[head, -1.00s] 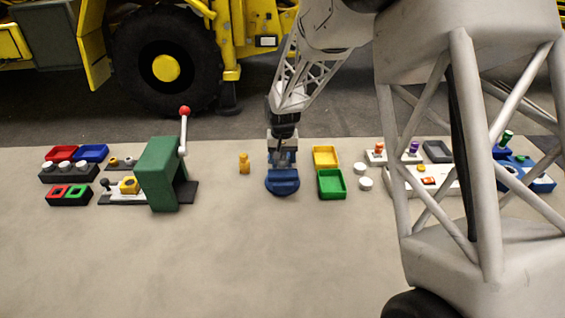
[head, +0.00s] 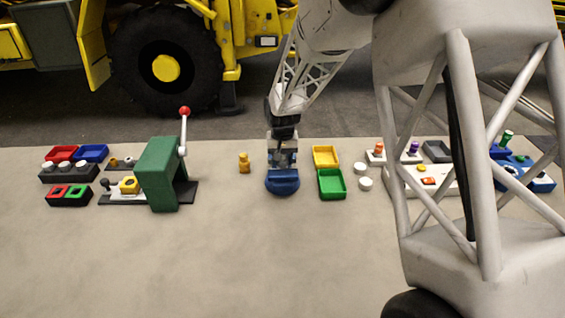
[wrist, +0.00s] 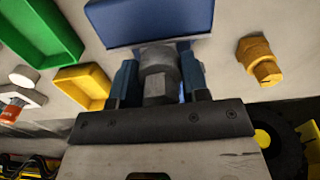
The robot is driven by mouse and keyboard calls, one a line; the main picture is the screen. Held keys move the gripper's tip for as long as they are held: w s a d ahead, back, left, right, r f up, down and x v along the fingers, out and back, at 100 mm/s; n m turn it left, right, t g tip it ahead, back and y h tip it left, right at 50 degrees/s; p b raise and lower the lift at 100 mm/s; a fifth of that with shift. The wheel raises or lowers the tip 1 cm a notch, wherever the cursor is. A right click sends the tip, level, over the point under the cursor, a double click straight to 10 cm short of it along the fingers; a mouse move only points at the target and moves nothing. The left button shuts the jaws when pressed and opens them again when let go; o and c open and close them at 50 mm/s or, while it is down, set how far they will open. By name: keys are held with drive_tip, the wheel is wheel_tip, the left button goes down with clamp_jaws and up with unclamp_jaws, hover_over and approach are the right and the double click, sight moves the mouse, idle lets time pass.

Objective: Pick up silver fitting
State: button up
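The silver fitting (wrist: 157,72) is a grey metal piece with a hexagonal part. In the wrist view it lies between the two blue fingers of my gripper (wrist: 158,78), close to both. I cannot tell whether the fingers press on it. A blue block (wrist: 165,20) with a sloped face is just beyond the fitting. In the head view my gripper (head: 282,158) points down just behind the blue block (head: 283,183). The fitting is too small and too covered there to make out clearly.
A brass fitting (head: 244,162) stands left of my gripper. A yellow tray (head: 326,147) and a green tray (head: 331,195) are close on its right, with white round pieces (head: 362,176) beyond. A green press (head: 160,175) stands further left. The front table is clear.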

drive_tip(key=shift+r, duration=2.65)
